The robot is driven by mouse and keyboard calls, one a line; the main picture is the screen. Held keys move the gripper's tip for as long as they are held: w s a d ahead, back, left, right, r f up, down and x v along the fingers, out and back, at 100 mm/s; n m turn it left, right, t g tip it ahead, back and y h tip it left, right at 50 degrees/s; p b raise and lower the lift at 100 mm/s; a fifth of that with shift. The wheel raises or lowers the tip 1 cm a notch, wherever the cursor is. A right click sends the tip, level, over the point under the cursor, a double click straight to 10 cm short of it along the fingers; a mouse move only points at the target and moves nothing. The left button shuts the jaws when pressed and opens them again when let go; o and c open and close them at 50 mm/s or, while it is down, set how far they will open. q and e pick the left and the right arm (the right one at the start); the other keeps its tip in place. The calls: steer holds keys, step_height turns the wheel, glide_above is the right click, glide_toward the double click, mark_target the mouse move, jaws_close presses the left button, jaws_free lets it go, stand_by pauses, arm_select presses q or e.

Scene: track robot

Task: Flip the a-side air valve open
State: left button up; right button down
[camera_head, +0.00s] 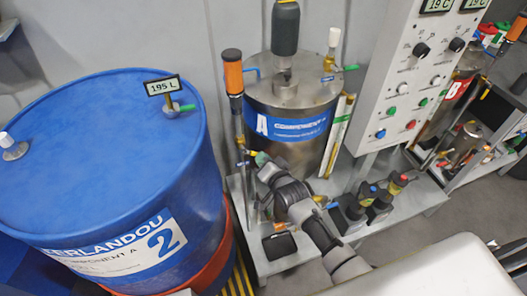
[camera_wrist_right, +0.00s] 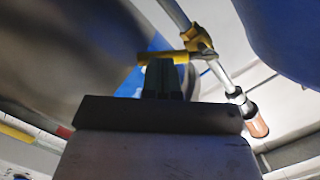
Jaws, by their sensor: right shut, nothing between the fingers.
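The steel tank marked A (camera_head: 295,160) stands behind my right arm. A thin upright pipe with an orange top (camera_head: 233,72) stands at its left. My right gripper (camera_head: 260,160) is beside the pipe, low at the front left of the tank. In the wrist view its dark fingers (camera_wrist_right: 165,72) are together and empty. A blue lever (camera_head: 251,71) is near the tank's top left. My left gripper is out of view.
A big blue drum (camera_head: 100,120) stands close on the left. A control panel (camera_head: 415,75) hangs at the right of the tank. Several small fittings (camera_head: 375,200) sit on the grey stand (camera_head: 270,263). A tank marked B (camera_head: 457,90) is farther right.

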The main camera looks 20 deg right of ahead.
arm_select(q)
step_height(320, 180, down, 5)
steer(key=b, duration=0.5)
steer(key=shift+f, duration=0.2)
arm_select(e)
steer(key=m, duration=0.2)
steer(key=a+f+m, duration=0.1)
steer(key=m, duration=0.1)
steer(key=a+f+m+t+y, duration=0.1)
steer(key=m, duration=0.1)
steer(key=shift+a+f+m, duration=0.15)
steer(key=shift+a+m, duration=0.05)
steer(key=shift+m, duration=0.1)
